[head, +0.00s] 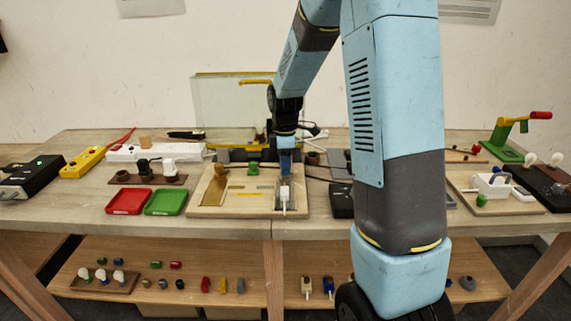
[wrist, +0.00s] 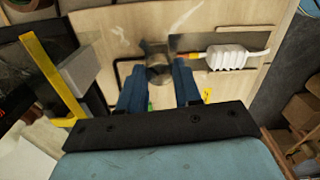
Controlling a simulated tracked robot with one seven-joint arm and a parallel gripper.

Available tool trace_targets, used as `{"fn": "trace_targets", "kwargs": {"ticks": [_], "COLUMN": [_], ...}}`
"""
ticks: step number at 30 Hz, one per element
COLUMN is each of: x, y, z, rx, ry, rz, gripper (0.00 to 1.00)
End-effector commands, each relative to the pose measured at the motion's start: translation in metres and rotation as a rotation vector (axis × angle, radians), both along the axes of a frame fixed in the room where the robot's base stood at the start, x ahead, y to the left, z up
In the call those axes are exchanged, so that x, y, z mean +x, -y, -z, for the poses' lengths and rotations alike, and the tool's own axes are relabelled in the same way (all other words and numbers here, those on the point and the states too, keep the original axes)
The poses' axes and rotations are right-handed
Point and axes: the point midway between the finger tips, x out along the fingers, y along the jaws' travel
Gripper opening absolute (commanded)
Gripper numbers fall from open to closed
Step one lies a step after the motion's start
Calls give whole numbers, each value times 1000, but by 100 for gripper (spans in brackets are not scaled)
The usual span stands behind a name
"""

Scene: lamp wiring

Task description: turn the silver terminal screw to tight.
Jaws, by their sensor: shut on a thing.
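The wooden wiring board (head: 212,210) lies on the table, in the middle of the head view. In the wrist view its face (wrist: 110,25) fills the upper middle. The silver terminal screw (wrist: 157,66) is a round grey metal piece on the board, at the tips of my gripper (wrist: 160,77). The blue fingers stand on either side of it and are shut on it. In the head view my gripper (head: 285,163) reaches down to the board's back part, and the screw is hidden there. I cannot tell how tight the screw is.
A white connector (wrist: 227,57) with a cable lies to the right of my fingers in the wrist view. A red tray (head: 129,201) and a green tray (head: 166,202) are left of the board. A glass panel (head: 228,105) stands behind it.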

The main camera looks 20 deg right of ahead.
Motion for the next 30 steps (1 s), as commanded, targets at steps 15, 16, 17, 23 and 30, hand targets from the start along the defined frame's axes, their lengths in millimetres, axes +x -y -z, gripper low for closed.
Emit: {"fn": "trace_targets", "kwargs": {"ticks": [15, 16, 17, 23, 30], "x": [1, 1, 1, 1, 1], "y": [0, 0, 0, 1, 1], "z": [0, 0, 0, -1, -1], "rx": [-1, -1, -1, -1, -1], "ry": [2, 2, 2, 2, 2], "rz": [176, 200, 225, 412, 641], "gripper": [3, 3, 3, 3, 3]}}
